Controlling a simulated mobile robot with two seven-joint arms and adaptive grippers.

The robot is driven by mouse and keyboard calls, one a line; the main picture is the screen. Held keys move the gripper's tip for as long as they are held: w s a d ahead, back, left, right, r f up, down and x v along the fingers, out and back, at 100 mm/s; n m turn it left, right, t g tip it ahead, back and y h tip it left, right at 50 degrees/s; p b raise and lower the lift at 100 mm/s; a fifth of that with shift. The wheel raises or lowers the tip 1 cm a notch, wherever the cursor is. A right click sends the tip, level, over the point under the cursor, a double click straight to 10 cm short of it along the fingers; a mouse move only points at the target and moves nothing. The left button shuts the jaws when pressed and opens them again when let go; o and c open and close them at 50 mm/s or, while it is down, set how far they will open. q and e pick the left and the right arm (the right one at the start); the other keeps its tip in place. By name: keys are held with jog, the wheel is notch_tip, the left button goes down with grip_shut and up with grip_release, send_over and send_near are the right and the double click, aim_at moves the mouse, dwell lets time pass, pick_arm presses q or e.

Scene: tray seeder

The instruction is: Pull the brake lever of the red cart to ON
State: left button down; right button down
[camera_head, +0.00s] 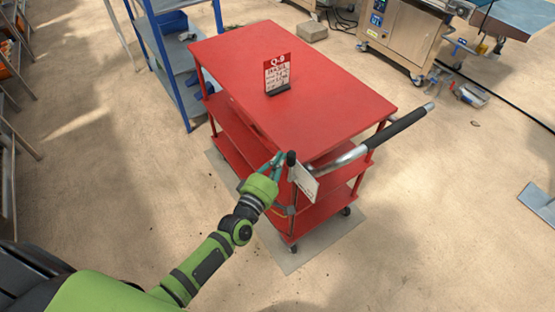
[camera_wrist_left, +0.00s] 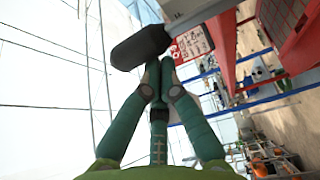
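The red cart (camera_head: 330,105) stands in the middle of the head view. A black-ended lever (camera_head: 291,158) rises at its near corner, beside a white label card (camera_head: 304,181). In the left wrist view the black end (camera_wrist_left: 140,47) sits on a grey bar, right in front of my fingertips. My left gripper (camera_head: 276,161) is at this corner. Its teal fingers (camera_wrist_left: 157,70) are drawn together at the tips, with nothing seen between them. They are very close to the black end; I cannot tell if they touch it. The ON mark is not readable. My right gripper is out of view.
The cart's push handle (camera_head: 396,130) sticks out to the right. A red and white sign (camera_head: 277,75) stands on the cart top. A blue shelf (camera_head: 181,62) is close behind left, and a steel machine (camera_head: 402,32) is at the back right. The floor in front is clear.

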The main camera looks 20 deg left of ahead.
pick_arm(q)
jog(key=shift+s+d+b, duration=0.15)
jog(key=shift+b, duration=0.15)
jog(key=s+d+f+m+t+h+b, duration=0.1)
jog(key=s+d+f+m+h+b, duration=0.1)
jog(key=m+b, duration=0.5)
jog(key=s+d+f+m+t+h+b, duration=0.1)
jog(key=d+m+h+b, duration=0.4)
jog(key=m, duration=0.5)
jog(key=shift+s+d+f+h+b, duration=0.25)
jog(key=shift+s+f+h+b, duration=0.65)
jog(key=shift+s, duration=0.5)
jog(key=shift+r, duration=0.1)
